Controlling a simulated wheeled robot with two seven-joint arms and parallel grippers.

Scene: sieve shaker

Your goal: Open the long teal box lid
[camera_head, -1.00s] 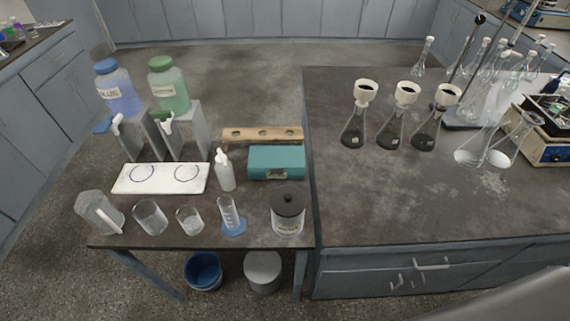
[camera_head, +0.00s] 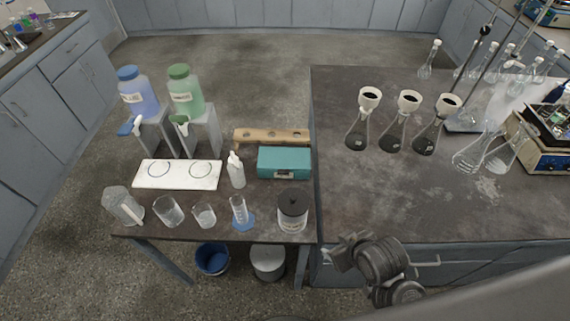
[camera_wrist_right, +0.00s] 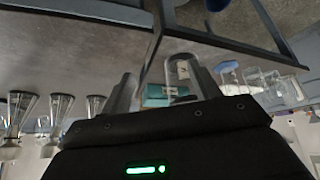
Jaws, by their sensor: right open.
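The teal box (camera_head: 284,163) sits on the lower side table with its lid shut and a small clasp on its front. It also shows in the right wrist view (camera_wrist_right: 154,91), upside down and between the fingers. My right gripper (camera_head: 338,256) is in front of the bench, nearer to me and right of the box, well apart from it. In the right wrist view my right gripper (camera_wrist_right: 165,88) has its two fingers spread with nothing held. My left gripper is not in view.
A lidded jar (camera_head: 293,211) stands in front of the box, a white squeeze bottle (camera_head: 236,172) to its left, and a wooden rack (camera_head: 270,135) behind. The taller bench (camera_head: 400,200) with flasks rises just right of the box.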

